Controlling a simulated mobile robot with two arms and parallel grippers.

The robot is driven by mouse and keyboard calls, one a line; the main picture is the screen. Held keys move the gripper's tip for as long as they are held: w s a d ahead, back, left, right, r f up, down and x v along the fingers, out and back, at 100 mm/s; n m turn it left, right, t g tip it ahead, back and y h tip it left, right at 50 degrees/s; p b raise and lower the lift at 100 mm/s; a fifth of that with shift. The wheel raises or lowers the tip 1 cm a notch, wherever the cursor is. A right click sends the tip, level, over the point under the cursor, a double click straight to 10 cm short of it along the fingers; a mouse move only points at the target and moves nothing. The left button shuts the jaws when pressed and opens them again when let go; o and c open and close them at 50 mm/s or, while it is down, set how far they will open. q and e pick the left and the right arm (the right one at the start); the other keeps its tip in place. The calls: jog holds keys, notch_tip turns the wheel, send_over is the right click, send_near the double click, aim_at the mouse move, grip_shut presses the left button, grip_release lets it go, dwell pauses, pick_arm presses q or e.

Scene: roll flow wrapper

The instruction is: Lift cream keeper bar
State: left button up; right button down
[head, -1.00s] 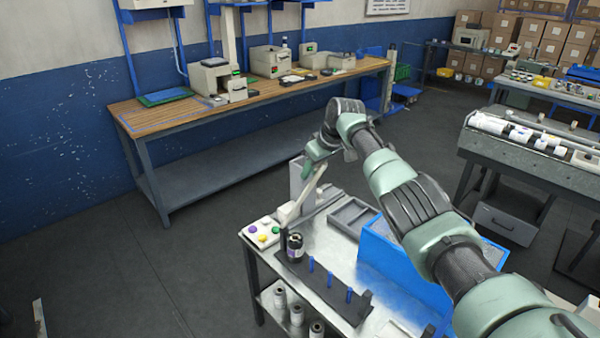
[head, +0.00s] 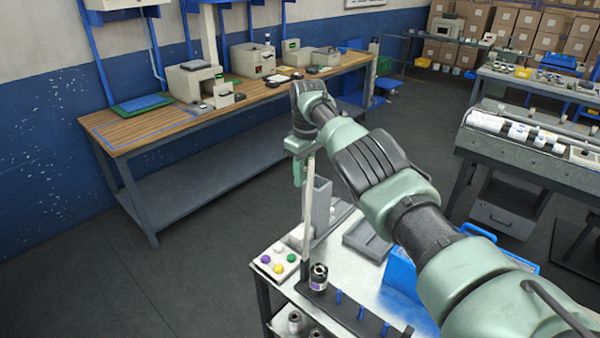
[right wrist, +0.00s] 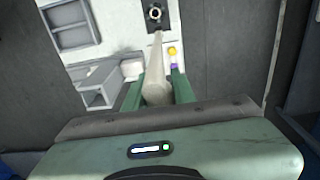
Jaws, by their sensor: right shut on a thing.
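The cream keeper bar (head: 306,215) stands nearly upright above the steel cart, its upper end at my right gripper (head: 301,170). In the right wrist view, the bar (right wrist: 157,80) runs between the two green fingers of my right gripper (right wrist: 157,92), which is shut on it. The bar's far end points toward a dark roll (right wrist: 154,14). I cannot tell whether the bar's lower end touches anything. My left gripper is not in view.
A white panel (head: 264,259) with coloured buttons lies left of the bar. A grey upright block (head: 322,205), a grey tray (head: 362,240) and a blue bin (head: 402,274) are close by. Blue pegs (head: 361,312) stand on the base plate. A wooden bench (head: 150,129) is behind.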

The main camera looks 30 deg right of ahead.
jog(key=shift+s+f, duration=0.3)
jog(key=shift+s, duration=0.05)
jog(key=c, duration=1.2)
grip_release()
jog(key=shift+o, duration=0.2)
jog(key=shift+w, duration=0.25)
jog(key=shift+r, duration=0.1)
notch_tip(320, 180, up, 2)
jog(key=shift+r+b, duration=0.25)
jog(key=shift+b, duration=0.3)
notch_tip(320, 180, up, 4)
jog(key=shift+s+r+p, duration=0.1)
jog(key=shift+r+p, duration=0.1)
jog(key=shift+p, duration=0.65)
jog(key=shift+s+r, duration=0.1)
jog(key=shift+r, duration=0.35)
